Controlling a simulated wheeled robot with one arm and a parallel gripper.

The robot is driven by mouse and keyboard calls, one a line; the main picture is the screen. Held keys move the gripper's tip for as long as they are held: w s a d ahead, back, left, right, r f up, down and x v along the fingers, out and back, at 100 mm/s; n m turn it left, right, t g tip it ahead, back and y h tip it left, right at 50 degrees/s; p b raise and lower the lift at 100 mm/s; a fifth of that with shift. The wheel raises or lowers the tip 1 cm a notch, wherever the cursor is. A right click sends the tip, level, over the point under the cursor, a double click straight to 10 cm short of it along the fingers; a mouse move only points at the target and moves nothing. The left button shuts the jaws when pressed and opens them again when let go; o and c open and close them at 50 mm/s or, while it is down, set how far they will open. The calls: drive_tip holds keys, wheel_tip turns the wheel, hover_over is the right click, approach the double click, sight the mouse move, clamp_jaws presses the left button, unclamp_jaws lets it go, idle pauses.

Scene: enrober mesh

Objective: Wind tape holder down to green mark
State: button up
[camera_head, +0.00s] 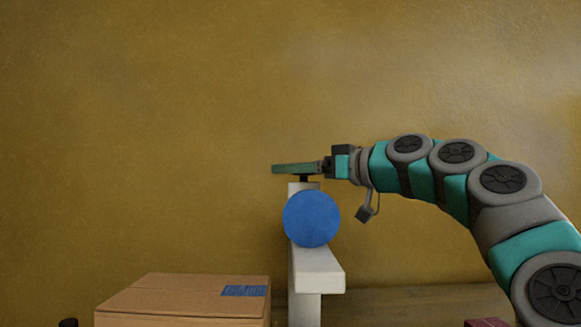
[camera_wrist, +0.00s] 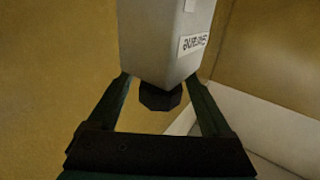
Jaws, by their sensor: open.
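A white upright post (camera_head: 303,187) stands in the middle of the head view, with a large blue disc (camera_head: 311,219) on its near side, perhaps the tape roll. A small black knob (camera_head: 303,178) sits at the post's top. My gripper (camera_head: 285,168) lies level across the top of the post, reaching in from the right. In the wrist view the black knob (camera_wrist: 160,97) is between the two open fingers, with a gap on each side. The white post (camera_wrist: 165,40) extends away from it and bears a printed label. I see no green mark.
A white ledge (camera_head: 318,270) runs below the blue disc. A closed cardboard box (camera_head: 185,297) with a blue label stands at the lower left. A dark red object (camera_head: 487,322) shows at the bottom right. The space left of the post, above the box, is clear.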

drive_tip(key=shift+x, duration=0.85)
drive_tip(key=shift+c, duration=0.2)
clamp_jaws()
drive_tip(key=shift+d+f, duration=0.1)
